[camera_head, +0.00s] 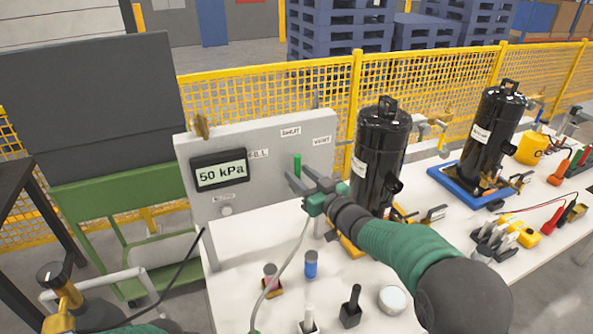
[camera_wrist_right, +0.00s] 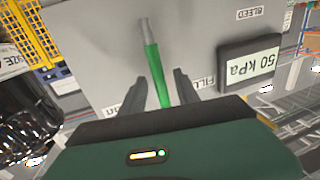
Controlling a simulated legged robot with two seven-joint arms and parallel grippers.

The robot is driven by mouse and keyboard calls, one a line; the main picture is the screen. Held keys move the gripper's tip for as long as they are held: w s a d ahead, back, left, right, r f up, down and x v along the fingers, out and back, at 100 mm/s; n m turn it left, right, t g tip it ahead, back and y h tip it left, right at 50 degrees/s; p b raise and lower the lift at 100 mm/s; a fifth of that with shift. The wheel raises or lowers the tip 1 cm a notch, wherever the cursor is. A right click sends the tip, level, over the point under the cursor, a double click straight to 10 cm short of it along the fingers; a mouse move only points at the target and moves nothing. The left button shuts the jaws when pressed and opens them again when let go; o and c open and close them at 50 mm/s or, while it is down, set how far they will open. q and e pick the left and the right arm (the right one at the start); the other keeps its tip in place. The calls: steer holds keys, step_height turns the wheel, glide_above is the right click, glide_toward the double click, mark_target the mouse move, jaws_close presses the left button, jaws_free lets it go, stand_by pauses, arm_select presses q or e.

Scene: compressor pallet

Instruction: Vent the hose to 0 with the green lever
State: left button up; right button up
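The green lever (camera_head: 297,166) stands on the front of a grey panel (camera_head: 265,175), close to upright in the head view. In the right wrist view the lever (camera_wrist_right: 154,72) has a grey upper part and a green lower part. My right gripper (camera_head: 303,184) is at the lever. In the wrist view its two dark fingers (camera_wrist_right: 160,84) are apart, one on each side of the lever, with gaps showing. The display (camera_head: 220,173) reads 50 kPa; it also shows upside down in the wrist view (camera_wrist_right: 250,65). My left gripper is not visible.
A black tank (camera_head: 378,155) stands just right of the panel, close to my right wrist. A second tank (camera_head: 494,130) stands in a blue tray further right. Small blocks and a blue cylinder (camera_head: 311,263) are on the white table below. A yellow fence (camera_head: 270,95) is behind.

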steer(key=shift+x, duration=1.1)
steer(key=shift+d, duration=0.1)
jaws_close()
stand_by(0.5)
